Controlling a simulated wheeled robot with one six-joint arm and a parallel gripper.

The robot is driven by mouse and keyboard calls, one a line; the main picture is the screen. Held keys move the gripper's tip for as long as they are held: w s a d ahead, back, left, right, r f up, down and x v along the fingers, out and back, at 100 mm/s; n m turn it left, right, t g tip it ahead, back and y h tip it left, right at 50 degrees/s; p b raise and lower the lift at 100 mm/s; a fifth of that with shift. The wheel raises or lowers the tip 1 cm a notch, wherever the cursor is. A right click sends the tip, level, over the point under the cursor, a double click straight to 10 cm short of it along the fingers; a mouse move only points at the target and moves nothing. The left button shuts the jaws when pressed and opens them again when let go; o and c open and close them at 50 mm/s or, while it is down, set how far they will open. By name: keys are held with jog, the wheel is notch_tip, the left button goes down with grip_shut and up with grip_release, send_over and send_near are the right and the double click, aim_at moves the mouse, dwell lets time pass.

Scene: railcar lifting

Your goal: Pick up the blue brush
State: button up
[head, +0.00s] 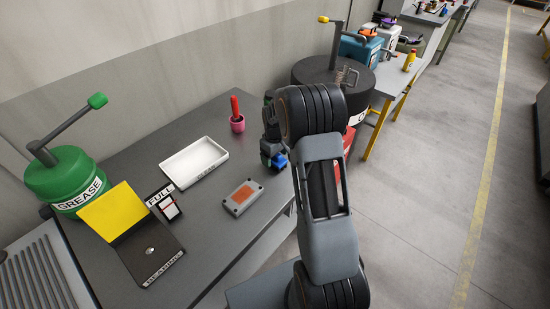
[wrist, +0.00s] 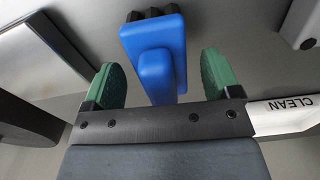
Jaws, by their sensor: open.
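The blue brush (wrist: 158,35) lies between the two green fingertips of my gripper (wrist: 160,78) in the wrist view. Its blue handle points down toward the palm and dark bristles show at its top end. There is a gap on each side, so my gripper is open around it and not gripping. In the head view a small part of the blue brush (head: 279,160) shows beside my gripper (head: 270,152) at the right edge of the grey table. My arm hides much of that area.
A green grease drum (head: 62,172) stands left. A white piece labelled CLEAN (wrist: 280,118) lies right of my gripper.

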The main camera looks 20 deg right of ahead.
jog(key=shift+f, duration=0.9)
jog(key=shift+c, duration=0.5)
jog(key=c, duration=1)
jog(key=shift+r, duration=0.1)
jog(key=shift+r, duration=0.55)
jog(key=s+a+r+b, duration=0.1)
jog(key=s+a+r, duration=0.1)
jog(key=s+r, duration=0.2)
jog(key=s+a+r+b, duration=0.1)
jog(key=s+r, duration=0.2)
jog(key=s, duration=0.1)
jog(key=s+a+r+b, duration=0.2)
jog(key=s+r, duration=0.2)
jog(key=s, duration=0.1)
jog(key=shift+a+r, duration=0.3)
jog(key=shift+r, duration=0.05)
